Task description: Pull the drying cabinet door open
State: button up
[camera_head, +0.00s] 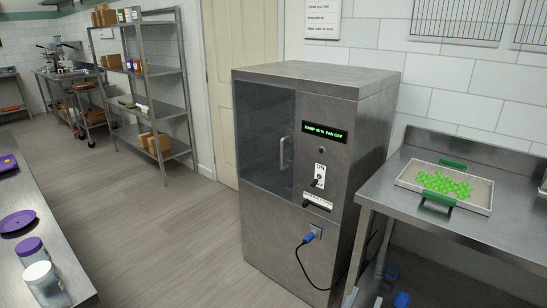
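The drying cabinet (344,100) is a tall steel box standing against the tiled wall, right of centre. Its dark glass door (262,135) fills the left part of the front and looks shut. A vertical bar handle (285,153) sits at the door's right side. To the right of the door is a panel with a green-lit display (325,132), a knob and a switch (319,176). My gripper is not in view.
A steel table (450,220) at the right holds a tray (480,192) of green gummies with green handles. A blue plug (308,237) with a black cable is on the cabinet's lower front. A counter (30,240) runs along the left. The floor (150,235) between is clear.

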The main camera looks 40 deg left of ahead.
aim_at(282, 166)
jog(key=i+j, duration=0.2)
jog(key=j, duration=0.25)
jog(key=i+j, duration=0.25)
jog(key=j, duration=0.15)
jog(key=i+j, duration=0.2)
jog(key=j, duration=0.25)
jog(key=i+j+u, duration=0.1)
jog(key=j, duration=0.3)
jog(key=i+j, duration=0.6)
jog(key=j, duration=0.25)
